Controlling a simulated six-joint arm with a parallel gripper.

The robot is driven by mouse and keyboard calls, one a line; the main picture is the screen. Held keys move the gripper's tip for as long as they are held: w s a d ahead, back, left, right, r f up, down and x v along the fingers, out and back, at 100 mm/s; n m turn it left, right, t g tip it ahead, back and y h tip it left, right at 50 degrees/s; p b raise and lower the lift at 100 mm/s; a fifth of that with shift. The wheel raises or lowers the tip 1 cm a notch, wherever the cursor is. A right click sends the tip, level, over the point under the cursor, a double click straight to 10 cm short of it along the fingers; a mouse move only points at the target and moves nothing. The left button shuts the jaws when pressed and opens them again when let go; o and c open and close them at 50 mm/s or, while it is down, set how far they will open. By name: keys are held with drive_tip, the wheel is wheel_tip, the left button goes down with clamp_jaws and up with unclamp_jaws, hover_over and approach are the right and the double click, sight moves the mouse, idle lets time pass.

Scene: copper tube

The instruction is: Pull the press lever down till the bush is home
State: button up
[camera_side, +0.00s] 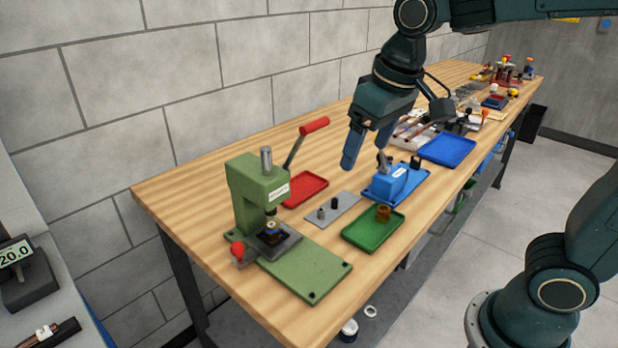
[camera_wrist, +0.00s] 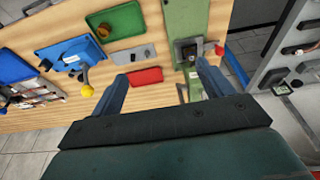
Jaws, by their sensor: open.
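The green press (camera_side: 257,190) stands at the near left of the bench; it also shows in the wrist view (camera_wrist: 180,20). Its lever (camera_side: 293,153) slants up to the right and ends in a red grip (camera_side: 314,125). A small bush with a gold top (camera_side: 272,225) sits under the ram; how deep it is seated is too small to tell. My gripper (camera_side: 366,158) is open and empty above the bench, to the right of the red grip and apart from it. In the wrist view my two fingers (camera_wrist: 162,87) are spread wide.
A red tray (camera_side: 304,188) lies behind the press. A grey plate with pegs (camera_side: 332,209), a green tray (camera_side: 360,238) and a blue fixture (camera_side: 390,182) lie to its right. A blue tray (camera_side: 447,149) is farther back. A brick wall runs behind the bench.

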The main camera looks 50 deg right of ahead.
drive_tip(key=shift+v, duration=2)
drive_tip(key=shift+s, duration=0.1)
